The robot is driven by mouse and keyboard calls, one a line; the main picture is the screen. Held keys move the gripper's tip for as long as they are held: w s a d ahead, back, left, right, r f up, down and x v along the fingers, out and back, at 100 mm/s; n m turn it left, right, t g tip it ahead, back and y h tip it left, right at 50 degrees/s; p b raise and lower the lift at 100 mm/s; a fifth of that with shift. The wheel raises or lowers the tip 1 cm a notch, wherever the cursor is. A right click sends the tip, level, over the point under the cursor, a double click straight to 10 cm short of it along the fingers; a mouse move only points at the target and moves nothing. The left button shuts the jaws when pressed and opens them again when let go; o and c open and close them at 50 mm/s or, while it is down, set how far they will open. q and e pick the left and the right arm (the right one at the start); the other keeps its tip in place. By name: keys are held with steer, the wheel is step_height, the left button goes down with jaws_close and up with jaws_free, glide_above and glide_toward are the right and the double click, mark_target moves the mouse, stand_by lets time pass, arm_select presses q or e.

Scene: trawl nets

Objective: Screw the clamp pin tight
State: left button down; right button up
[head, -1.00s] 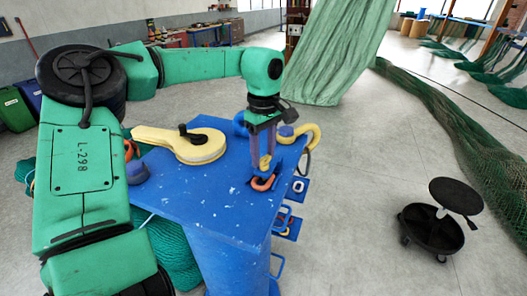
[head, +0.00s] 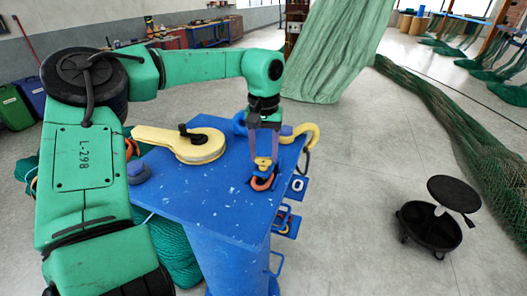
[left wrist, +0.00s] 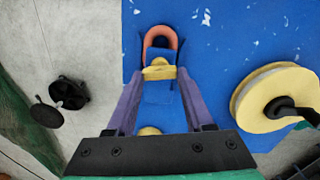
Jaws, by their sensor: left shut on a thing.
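My left gripper (head: 263,158) points down over the near right part of the blue bench top. Its purple fingers are shut on a yellow part, which looks to be the head of the clamp pin (head: 263,163). The yellow part also shows between the fingertips in the left wrist view (left wrist: 158,73). Just beyond it in that view is an orange-red shackle-like loop (left wrist: 161,33) around a dark middle. The same loop (head: 262,184) lies low at the bench edge in the head view. The pin's thread is hidden. My right gripper is in neither view.
A yellow disc-shaped block (head: 201,148) with a black knob stands on the blue bench (head: 215,200), left of the gripper. A yellow hook (head: 312,134) is behind at right. A black wheeled stool (head: 428,228) stands on open floor to the right.

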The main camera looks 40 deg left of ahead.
mark_target(264, 158)
arm_select(q)
steer(key=shift+w+r+m, duration=0.15)
steer(key=shift+r+m, duration=0.1)
steer(key=shift+m, duration=0.95)
steer(key=shift+c, duration=2.3)
jaws_free()
steer(key=shift+o, duration=0.9)
steer(key=shift+f, duration=0.15)
step_height(264, 158, up, 5)
steer(key=shift+b, duration=1)
step_height(264, 158, up, 10)
steer(key=shift+f, duration=0.2)
